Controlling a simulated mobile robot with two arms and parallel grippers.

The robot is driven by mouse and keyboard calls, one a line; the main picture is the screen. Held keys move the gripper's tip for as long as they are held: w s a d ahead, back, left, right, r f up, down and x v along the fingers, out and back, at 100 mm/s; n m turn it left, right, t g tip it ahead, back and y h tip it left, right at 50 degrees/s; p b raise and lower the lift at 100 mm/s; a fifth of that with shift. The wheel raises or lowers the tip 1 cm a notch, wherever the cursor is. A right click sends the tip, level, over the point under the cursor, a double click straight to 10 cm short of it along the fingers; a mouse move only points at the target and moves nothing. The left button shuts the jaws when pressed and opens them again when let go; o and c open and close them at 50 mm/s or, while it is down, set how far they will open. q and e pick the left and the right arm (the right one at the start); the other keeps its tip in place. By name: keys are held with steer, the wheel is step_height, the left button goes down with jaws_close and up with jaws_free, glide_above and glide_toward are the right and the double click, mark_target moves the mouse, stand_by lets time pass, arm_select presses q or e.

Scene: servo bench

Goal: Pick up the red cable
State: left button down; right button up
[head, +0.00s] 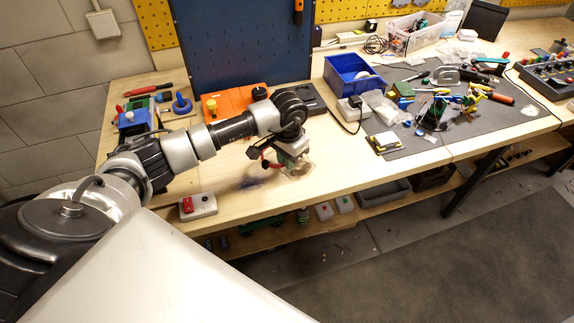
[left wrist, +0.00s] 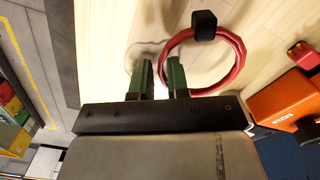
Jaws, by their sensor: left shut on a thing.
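The red cable is a coiled loop with a black band. In the left wrist view the loop (left wrist: 241,52) shows just beyond and to the right of my left gripper's green fingers (left wrist: 163,76). In the head view a small red part of the cable (head: 266,159) shows beside my left gripper (head: 297,169), low over the front middle of the wooden bench (head: 340,178). The left gripper is shut on the cable; the exact contact is partly hidden by the fingers. The right gripper is not in view.
A white box with a red switch (head: 197,206) lies at the bench's front edge. An orange case (head: 235,101) and a blue bin (head: 354,76) stand farther back. Tools crowd the grey mat (head: 480,120) at right. Bare wood lies around the left gripper.

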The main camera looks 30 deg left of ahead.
arm_select(q)
steer(key=s+d+r+b, duration=0.2)
steer(key=d+r+b, duration=0.2)
steer(key=d+r, duration=0.4)
steer(key=shift+s+d+r, duration=0.2)
steer(key=shift+s+d, duration=0.2)
steer(key=shift+d, duration=1.3)
